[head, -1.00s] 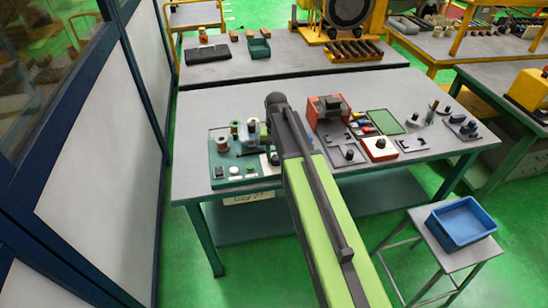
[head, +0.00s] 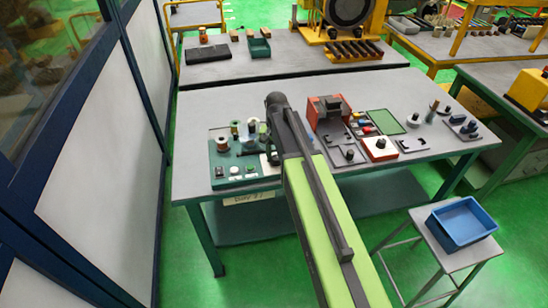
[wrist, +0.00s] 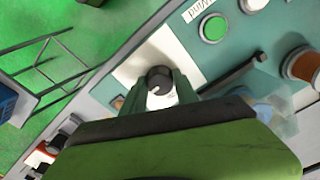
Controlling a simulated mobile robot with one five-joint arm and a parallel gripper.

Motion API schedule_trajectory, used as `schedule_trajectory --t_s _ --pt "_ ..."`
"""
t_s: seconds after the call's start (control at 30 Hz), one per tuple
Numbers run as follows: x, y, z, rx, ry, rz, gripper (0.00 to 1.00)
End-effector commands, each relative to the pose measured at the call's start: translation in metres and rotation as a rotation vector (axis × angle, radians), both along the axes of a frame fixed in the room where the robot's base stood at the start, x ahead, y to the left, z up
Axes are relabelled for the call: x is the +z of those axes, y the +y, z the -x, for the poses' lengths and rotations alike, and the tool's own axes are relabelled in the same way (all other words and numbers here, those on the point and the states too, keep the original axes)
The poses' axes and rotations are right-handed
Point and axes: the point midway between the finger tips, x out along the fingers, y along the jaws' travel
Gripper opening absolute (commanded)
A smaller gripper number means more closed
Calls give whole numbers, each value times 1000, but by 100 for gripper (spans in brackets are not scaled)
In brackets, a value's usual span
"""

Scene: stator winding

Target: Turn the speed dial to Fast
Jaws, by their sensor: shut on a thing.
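The speed dial (wrist: 158,78) is a dark round knob with a light mark, on a white plate (wrist: 140,62) of the teal winding panel (wrist: 228,62). My gripper (wrist: 160,90) has its green fingers on both sides of the knob and is shut on it. The dial's scale is too small and covered to read. In the head view the teal panel (head: 222,172) is at the table's left front, and my arm hides most of the gripper and the dial.
A green button (wrist: 213,28) and copper spools (wrist: 302,66) are near my gripper on the panel. A black rod (wrist: 232,74) lies close to the fingers. A red machine (head: 325,110) stands right of my arm, and a blue bin (head: 462,224) sits on a stool.

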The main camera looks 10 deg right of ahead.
Motion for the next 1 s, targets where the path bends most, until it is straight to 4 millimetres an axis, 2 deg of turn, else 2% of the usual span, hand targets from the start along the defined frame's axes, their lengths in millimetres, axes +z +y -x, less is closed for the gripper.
schedule_trajectory --t_s 0.03,0.2,0.57,0.77,1.0 --pt "0 0 2 0 7 -1 38" --pt "0 0 2 0 5 0 57" --pt "4 0 0 1 2 -1 57" --pt "31 0 0 1 2 -1 57" --pt "85 0 0 1 2 0 57"
